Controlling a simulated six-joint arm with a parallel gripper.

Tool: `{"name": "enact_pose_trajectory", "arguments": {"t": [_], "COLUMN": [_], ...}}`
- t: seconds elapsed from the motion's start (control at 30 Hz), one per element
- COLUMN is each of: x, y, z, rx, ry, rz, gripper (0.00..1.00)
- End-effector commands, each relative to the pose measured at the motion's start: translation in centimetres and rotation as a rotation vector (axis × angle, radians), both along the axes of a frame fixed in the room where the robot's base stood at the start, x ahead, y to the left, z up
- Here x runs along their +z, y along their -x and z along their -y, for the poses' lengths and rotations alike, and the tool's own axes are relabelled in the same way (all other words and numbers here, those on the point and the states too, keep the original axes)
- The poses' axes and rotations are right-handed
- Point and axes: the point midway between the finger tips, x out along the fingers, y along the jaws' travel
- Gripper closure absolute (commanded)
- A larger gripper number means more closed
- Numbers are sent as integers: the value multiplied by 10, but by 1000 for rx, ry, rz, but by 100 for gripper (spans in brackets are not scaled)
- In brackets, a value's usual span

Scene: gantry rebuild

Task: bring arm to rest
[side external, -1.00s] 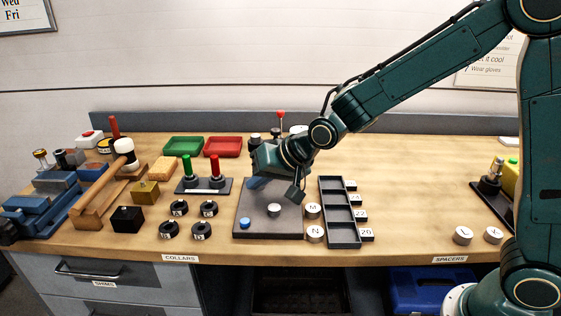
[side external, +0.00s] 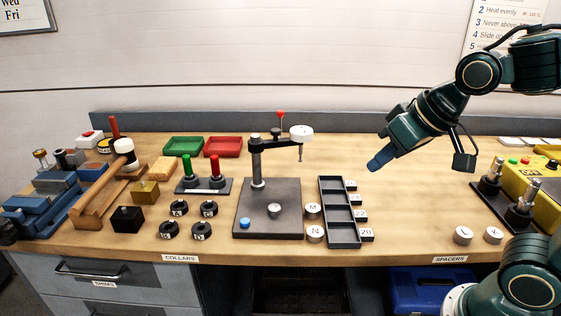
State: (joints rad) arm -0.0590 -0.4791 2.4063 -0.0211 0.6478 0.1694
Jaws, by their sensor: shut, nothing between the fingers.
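My gripper (side external: 378,164) hangs in the air over the right half of the bench, right of the dark slotted tray (side external: 340,238). Its fingers are shut with nothing between them, and they point down and to the left. It touches nothing that I can see. My arm reaches in from the right side of the picture and is bent, with the wrist raised above the bench top.
The gauge stand (side external: 257,165) stands left of my gripper on a dark plate. Spacers K (side external: 493,235) and another round one (side external: 463,235) lie front right. A yellow machine (side external: 530,182) and dark posts (side external: 490,180) stand right. The bench (side external: 420,215) below my gripper is clear.

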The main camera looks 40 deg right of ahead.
Motion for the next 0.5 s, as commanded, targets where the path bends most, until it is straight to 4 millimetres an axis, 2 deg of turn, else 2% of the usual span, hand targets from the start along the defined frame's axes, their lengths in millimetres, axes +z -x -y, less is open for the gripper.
{"name": "enact_pose_trajectory", "arguments": {"t": [0.1,0.23,0.4,0.5], "x": [2,1,-2,-3], "y": [29,57,80,87], "z": [8,15,19,20], "rx": [18,40,61,65], "ry": [32,63,87,94], "rz": [-15,-39,-61,-69], "gripper": [100,100,100,100]}}
